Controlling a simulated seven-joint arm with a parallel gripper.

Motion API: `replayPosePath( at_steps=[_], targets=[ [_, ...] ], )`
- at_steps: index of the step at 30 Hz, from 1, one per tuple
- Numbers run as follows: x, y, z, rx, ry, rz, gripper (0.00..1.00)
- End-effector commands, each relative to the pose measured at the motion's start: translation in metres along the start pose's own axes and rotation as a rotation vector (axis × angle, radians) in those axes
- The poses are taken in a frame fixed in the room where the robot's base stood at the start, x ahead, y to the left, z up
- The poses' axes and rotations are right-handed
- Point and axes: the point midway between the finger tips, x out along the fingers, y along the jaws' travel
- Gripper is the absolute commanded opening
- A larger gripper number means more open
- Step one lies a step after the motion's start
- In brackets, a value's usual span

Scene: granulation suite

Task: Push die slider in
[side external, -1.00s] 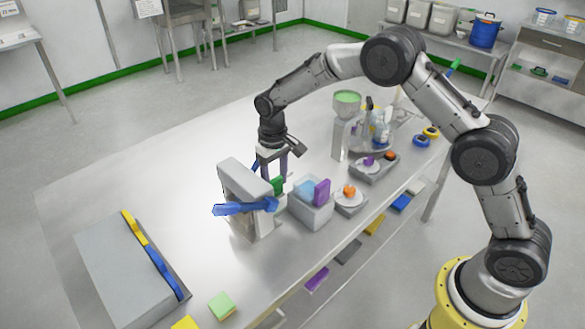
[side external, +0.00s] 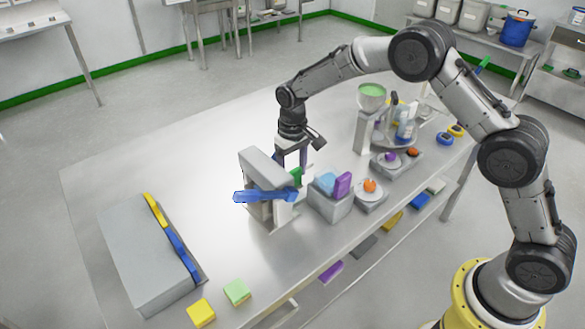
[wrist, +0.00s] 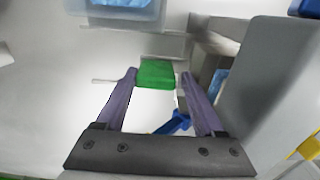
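The tablet press (side external: 262,165) is a grey upright frame on the steel table, with a blue lever (side external: 265,195) across its front. A green block (side external: 296,175), which looks like the die slider's grip, sits at the press's right side, partly hidden. It also shows in the wrist view (wrist: 156,73). My gripper (side external: 292,166) points down behind the press. In the wrist view its two purple fingers (wrist: 158,76) are apart, with the green block between or just beyond their tips. Gaps seem to show at both sides; contact is hard to tell.
A grey bin (side external: 332,204) with blue and purple pieces stands close right of the press. A long grey box (side external: 145,258) lies at the left. The table's far left is clear.

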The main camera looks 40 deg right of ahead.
Motion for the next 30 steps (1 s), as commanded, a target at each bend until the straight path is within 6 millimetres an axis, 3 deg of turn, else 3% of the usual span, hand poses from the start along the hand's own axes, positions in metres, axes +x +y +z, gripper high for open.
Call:
replayPosePath(
  at_steps=[5, 21, 30],
  targets=[
    [-0.013, 0.0, -0.001, 0.0, 0.004, 0.0, 0.7],
    [-0.118, 0.0, 0.0, 0.0, 0.002, 0.0, 0.7],
    [-0.138, 0.0, 0.0, 0.0, 0.0, 0.0, 0.7]
  ],
)
